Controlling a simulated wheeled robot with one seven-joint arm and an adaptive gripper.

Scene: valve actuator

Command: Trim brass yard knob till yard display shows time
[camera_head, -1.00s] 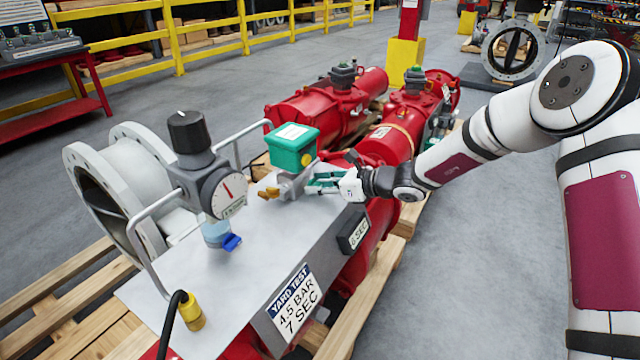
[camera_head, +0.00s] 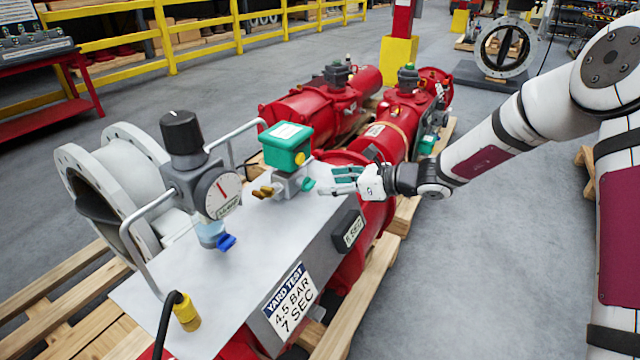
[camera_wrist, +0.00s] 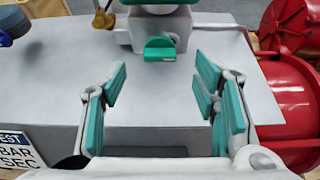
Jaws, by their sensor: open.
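The brass knob (camera_head: 263,192) sticks out of the left side of the grey valve block (camera_head: 291,181) under a green box. It shows at the top of the wrist view (camera_wrist: 103,18). A small green knob (camera_head: 308,184) is on the block's near side, and it is central in the wrist view (camera_wrist: 160,48). My gripper (camera_head: 342,180) is open and empty, to the right of the green knob and apart from it. Its fingers (camera_wrist: 160,92) spread over the plate. The dark display (camera_head: 348,231) on the plate's edge has small text ending in "SEC"; its digits are hard to read.
A sign (camera_head: 291,300) reads "YARD TEST 4.5 BAR 7 SEC". A gauge (camera_head: 220,193) with a black-capped regulator (camera_head: 182,135), a blue tap (camera_head: 226,242) and tube handles stand left on the grey plate (camera_head: 175,300). Red actuators (camera_head: 310,108) lie behind.

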